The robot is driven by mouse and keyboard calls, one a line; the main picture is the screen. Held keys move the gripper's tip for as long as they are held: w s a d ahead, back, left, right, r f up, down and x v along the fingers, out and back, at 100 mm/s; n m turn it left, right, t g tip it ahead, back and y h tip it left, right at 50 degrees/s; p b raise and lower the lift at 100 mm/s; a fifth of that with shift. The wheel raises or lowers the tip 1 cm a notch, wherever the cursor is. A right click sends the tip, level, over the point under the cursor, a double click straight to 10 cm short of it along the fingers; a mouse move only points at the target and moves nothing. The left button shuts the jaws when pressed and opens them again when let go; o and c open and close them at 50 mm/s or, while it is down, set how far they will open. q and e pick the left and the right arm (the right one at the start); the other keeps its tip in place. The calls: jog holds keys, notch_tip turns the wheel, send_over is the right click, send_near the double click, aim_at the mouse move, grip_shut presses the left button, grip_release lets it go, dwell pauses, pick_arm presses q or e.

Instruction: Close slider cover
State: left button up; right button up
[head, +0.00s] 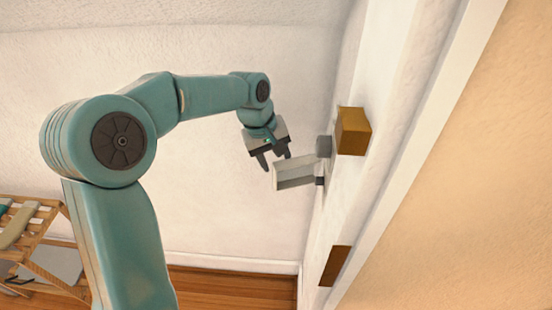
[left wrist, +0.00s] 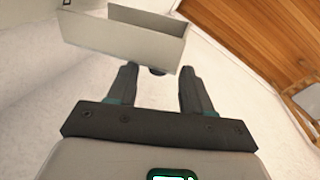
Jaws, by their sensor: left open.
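A light grey, box-like cover (head: 296,173) sticks out from the white wall panel in the head view. It also shows in the left wrist view (left wrist: 125,40), as an open-sided box shape at the top, just beyond the fingertips. My left gripper (head: 274,160) is open and empty beside the cover's outer end, its fingers pointing down toward it. In the left wrist view its two fingers (left wrist: 157,78) are spread apart. I cannot tell whether a finger touches the cover. A grey round part (head: 324,146) sits on the panel just above the cover. My right gripper is not in view.
A brown-yellow block (head: 353,131) juts from the panel near the cover, and a brown piece (head: 335,265) is lower down. A wooden rack (head: 35,245) stands at the lower left.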

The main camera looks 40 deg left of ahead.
pick_arm(q)
jog(key=shift+w+d+f, duration=0.15)
jog(key=shift+f, duration=0.2)
grip_shut()
